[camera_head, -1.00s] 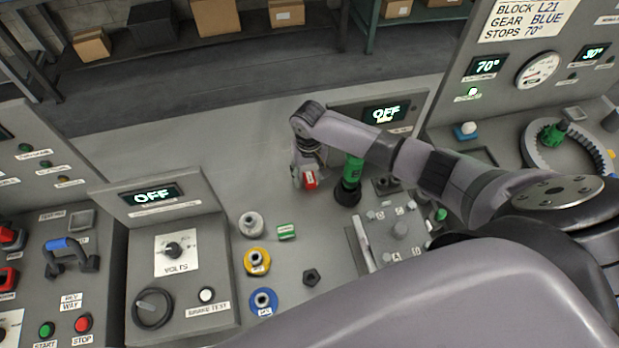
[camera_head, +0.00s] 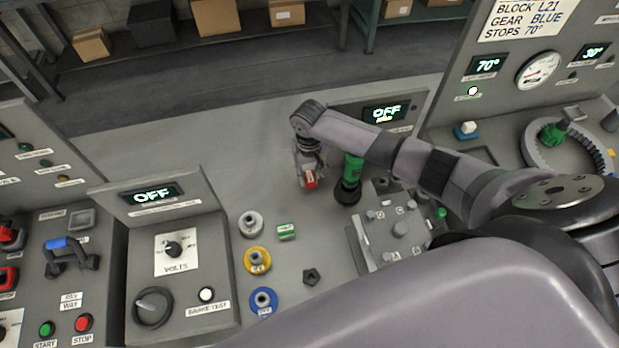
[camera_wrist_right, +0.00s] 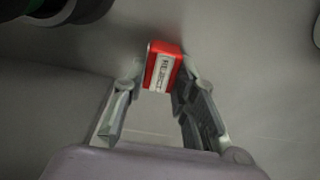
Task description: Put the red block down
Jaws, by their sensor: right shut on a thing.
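The red block (camera_head: 310,181) has a white label and is at my right gripper (camera_head: 306,176), over the grey bench left of a green and black tool. In the right wrist view the red block (camera_wrist_right: 162,67) is between the fingertips of my right gripper (camera_wrist_right: 158,88), which is shut on it. I cannot tell whether the block touches the bench. My left gripper is not in view.
The green and black tool (camera_head: 350,180) stands close to the right of the block. A green block (camera_head: 287,231), a grey spool (camera_head: 251,223), a yellow spool (camera_head: 257,260) and a blue spool (camera_head: 263,300) stand nearer. The bench left of the gripper is clear.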

